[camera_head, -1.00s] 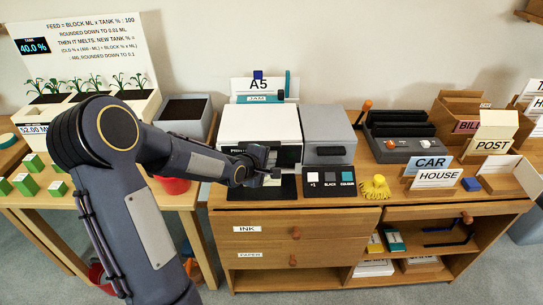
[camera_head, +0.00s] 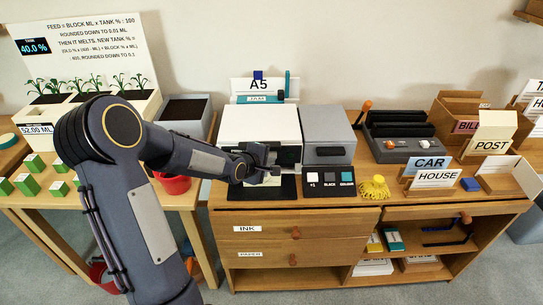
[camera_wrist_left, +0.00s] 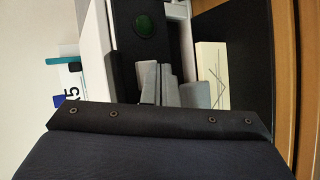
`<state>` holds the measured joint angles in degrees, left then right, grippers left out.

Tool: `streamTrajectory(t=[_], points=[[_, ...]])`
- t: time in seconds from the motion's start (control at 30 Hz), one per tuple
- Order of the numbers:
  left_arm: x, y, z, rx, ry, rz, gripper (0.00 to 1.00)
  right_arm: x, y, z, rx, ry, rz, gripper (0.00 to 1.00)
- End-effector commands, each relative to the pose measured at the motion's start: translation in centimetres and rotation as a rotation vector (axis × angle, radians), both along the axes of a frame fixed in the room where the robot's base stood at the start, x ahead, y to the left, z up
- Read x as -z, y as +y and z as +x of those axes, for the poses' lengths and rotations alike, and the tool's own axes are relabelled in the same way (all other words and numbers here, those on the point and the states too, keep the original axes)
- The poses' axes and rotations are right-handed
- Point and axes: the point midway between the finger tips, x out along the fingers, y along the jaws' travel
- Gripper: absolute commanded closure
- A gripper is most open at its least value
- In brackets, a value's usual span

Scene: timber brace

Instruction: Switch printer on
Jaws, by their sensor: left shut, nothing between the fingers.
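The printer (camera_head: 259,124) has a white lid and a dark front, and stands on the wooden cabinet. My left gripper (camera_head: 275,172) is shut and empty in front of the printer's dark front, partly hiding it. In the left wrist view, the shut fingertips (camera_wrist_left: 165,85) lie close to the dark front panel. A round dark green button (camera_wrist_left: 145,25) shows on that panel, a little beyond the fingertips. I cannot tell whether the button is lit. A gap shows between fingertips and button. My right gripper is in neither view.
A pale lined sheet (camera_wrist_left: 212,70) shows in the wrist view.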

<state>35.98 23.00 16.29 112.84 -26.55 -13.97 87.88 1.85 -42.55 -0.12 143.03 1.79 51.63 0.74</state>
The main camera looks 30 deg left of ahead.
Motion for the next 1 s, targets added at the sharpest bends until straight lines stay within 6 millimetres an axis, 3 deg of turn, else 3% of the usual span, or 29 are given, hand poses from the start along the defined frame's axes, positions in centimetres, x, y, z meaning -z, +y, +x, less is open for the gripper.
streamTrajectory(t=[0.73,1.0], points=[[-0.02,0.29,0.44,-0.001,-0.001,0.001,1.00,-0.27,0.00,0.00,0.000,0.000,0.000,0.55],[-0.03,-0.30,-0.48,0.000,-0.002,0.001,1.00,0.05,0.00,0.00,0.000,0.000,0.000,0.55]])
